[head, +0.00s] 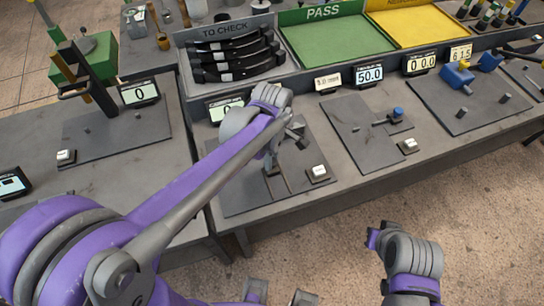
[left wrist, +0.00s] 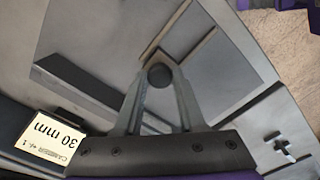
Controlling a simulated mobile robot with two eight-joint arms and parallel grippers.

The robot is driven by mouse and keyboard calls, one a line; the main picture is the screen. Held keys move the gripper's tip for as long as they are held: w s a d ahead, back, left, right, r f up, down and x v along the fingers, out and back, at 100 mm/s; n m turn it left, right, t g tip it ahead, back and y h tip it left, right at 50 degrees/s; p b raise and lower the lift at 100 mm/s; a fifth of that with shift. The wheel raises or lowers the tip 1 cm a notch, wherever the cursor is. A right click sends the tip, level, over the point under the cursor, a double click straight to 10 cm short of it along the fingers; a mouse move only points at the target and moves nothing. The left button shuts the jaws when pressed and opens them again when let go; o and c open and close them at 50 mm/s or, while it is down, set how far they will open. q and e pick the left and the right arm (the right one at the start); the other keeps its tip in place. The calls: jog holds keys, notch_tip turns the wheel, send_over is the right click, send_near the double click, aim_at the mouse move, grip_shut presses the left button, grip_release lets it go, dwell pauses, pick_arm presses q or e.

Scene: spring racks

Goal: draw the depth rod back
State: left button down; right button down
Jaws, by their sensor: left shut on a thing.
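My left gripper (head: 272,166) reaches down over the plate of the camber station (head: 240,195), the second from the left. In the left wrist view its two grey fingers are shut on a dark round knob (left wrist: 160,75), which I take as the end of the depth rod. The rod's shaft is hidden beneath the knob and fingers. A card reading camber 30 mm (left wrist: 50,140) shows beside the gripper in that view. My right arm's wrist (head: 410,258) is low on the right, over the floor; its fingers cannot be made out.
A white button block (head: 318,173) sits right of the gripper on the plate. Behind is a "to check" tray (head: 262,22) with several dark curved springs. Green (head: 325,40) and yellow (head: 412,22) trays lie farther right. A tall post fixture (head: 85,75) stands left.

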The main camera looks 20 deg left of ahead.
pick_arm(q)
jog(key=s+d, duration=0.1)
jog(key=s, duration=0.1)
jog(key=s+d, duration=0.1)
jog(key=s, duration=0.1)
jog(key=s+d, duration=0.1)
jog(key=d, duration=0.1)
jog(key=shift+s, duration=0.4)
jog(key=shift+w+a, duration=0.1)
jog(key=c, duration=0.9)
grip_release()
jog(key=shift+c, duration=0.2)
jog(key=o, duration=0.4)
jog(key=shift+o, duration=0.2)
